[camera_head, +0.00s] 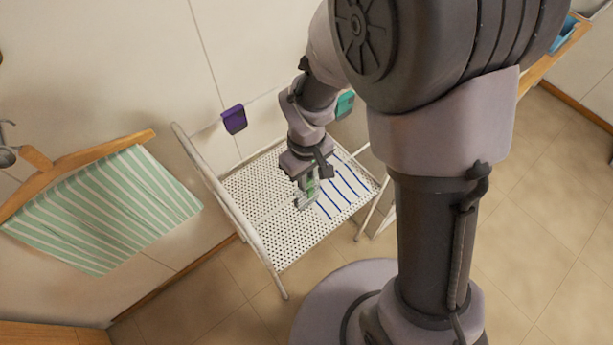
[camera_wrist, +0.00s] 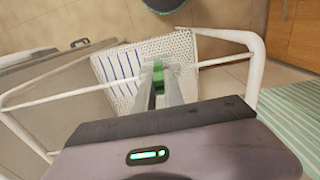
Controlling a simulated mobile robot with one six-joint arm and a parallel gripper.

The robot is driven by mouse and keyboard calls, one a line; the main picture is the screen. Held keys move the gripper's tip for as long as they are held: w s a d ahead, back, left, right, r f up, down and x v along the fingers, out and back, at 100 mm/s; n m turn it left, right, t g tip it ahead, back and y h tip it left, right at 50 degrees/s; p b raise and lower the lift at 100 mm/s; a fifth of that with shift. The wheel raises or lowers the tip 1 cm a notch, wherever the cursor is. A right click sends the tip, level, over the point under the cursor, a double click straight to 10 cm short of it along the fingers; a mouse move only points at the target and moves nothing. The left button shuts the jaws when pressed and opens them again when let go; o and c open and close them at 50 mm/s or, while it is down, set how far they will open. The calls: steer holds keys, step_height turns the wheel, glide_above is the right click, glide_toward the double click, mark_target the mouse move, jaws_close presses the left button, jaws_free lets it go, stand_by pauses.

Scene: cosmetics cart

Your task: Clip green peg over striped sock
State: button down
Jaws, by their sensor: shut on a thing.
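My gripper (camera_head: 306,192) points down over the drying rack and is shut on the green peg (camera_head: 312,186). The peg also shows between the two grey fingers in the wrist view (camera_wrist: 158,76). A white piece with dark blue stripes (camera_head: 343,188), which looks like the striped sock, is at the perforated shelf, just right of the gripper. In the wrist view it is left of the fingers (camera_wrist: 121,69). I cannot tell whether it lies on the shelf or hangs above it. The peg looks apart from it. My wrist hides part of the rack.
The white rack frame (camera_head: 245,228) surrounds the perforated shelf (camera_head: 262,205). A purple piece (camera_head: 234,119) and a teal piece (camera_head: 345,104) hang at the back line. A green-striped towel (camera_head: 110,210) hangs from a wooden rail at left. The tiled floor in front is clear.

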steer(key=c, duration=1.3)
jaws_free()
steer(key=shift+c, duration=0.2)
step_height(320, 180, up, 17)
steer(key=p, duration=0.2)
steer(key=s+d+f+m+t+b, duration=0.2)
steer(key=s+f+m+b, duration=0.1)
steer(key=f+b, duration=0.4)
steer(key=s+d+f+m+t+y+b, duration=0.1)
steer(key=s+f+m+b, duration=0.3)
steer(key=f+b, duration=0.4)
steer(key=s+d+f+m+t+y+b, duration=0.1)
steer(key=f+b, duration=0.6)
steer(key=b, duration=0.9)
steer(key=s+d+m+t, duration=0.1)
steer(key=s+d+m, duration=0.1)
steer(key=s+m, duration=0.1)
steer(key=shift+s+d+f+t, duration=0.15)
steer(key=shift+d+f+t, duration=0.2)
steer(key=shift+f+t, duration=0.05)
